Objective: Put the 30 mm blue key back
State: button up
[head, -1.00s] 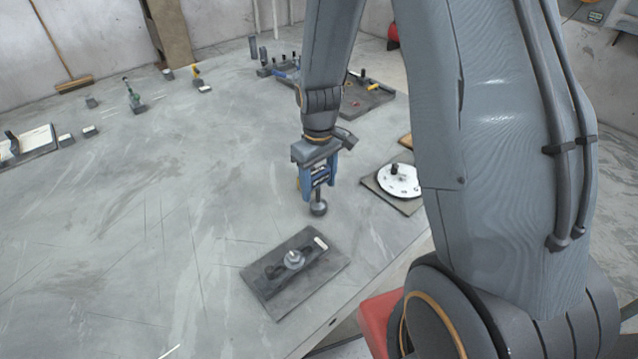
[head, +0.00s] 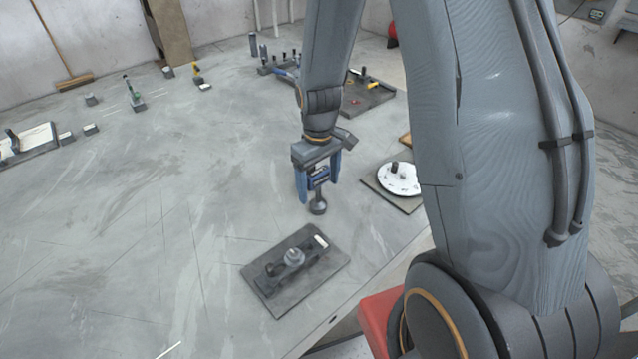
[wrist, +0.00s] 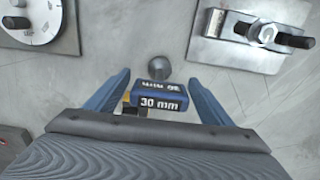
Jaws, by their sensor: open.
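The 30 mm blue key (wrist: 165,97) shows its white "30 mm" label between my fingers in the wrist view. In the head view the key (head: 319,177) is upright, with a dark round part (head: 318,207) at its lower end. I cannot tell whether that part touches the table. My gripper (wrist: 158,88) is open around the key, with a gap on each side. In the head view my gripper (head: 319,194) points down at the table. A small yellow thing (wrist: 127,98) shows just left of the key in the wrist view.
A dark plate with a clamp and bolt (head: 325,270) lies nearer the front edge. A white dial on a board (head: 399,179) is to the right. A dark tray of tools (head: 375,98) stands behind. The table's left middle is clear.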

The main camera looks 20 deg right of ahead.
notch_tip(320, 180, up, 11)
jog(key=b, duration=0.2)
jog(key=shift+f+b, duration=0.1)
jog(key=shift+b, duration=0.2)
jog(key=shift+s+r, duration=0.1)
jog(key=shift+r, duration=0.35)
jog(key=s+f+m+t, duration=0.1)
jog(key=s+m, duration=0.3)
jog(key=s, duration=0.7)
jog(key=shift+s+f+m, duration=0.2)
jog(key=shift+s+m, duration=0.1)
jog(key=shift+s, duration=0.05)
